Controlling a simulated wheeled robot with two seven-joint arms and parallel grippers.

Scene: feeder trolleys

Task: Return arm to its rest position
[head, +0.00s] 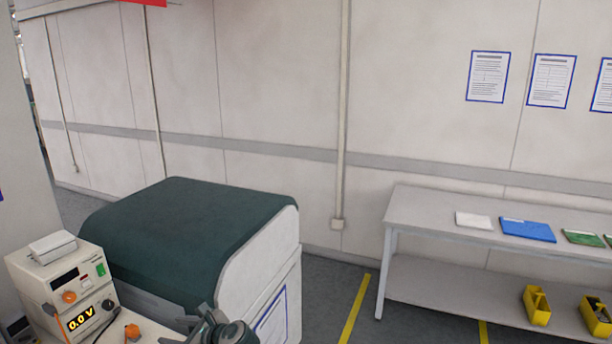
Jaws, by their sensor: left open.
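My left gripper (198,331) shows at the bottom edge of the head view, left of the middle, with part of my wrist. It is open, and I see nothing between its fingers. It is in front of the dark green and white machine (190,235) in the picture. Most of my left arm is outside the frame. My right gripper is not in view.
A bench power supply (75,285) reading 0.0 V stands at the lower left, with a small white box (52,246) on top. A grey table (420,212) with folders and yellow bins stands at the right. Yellow-striped floor (340,300) lies between.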

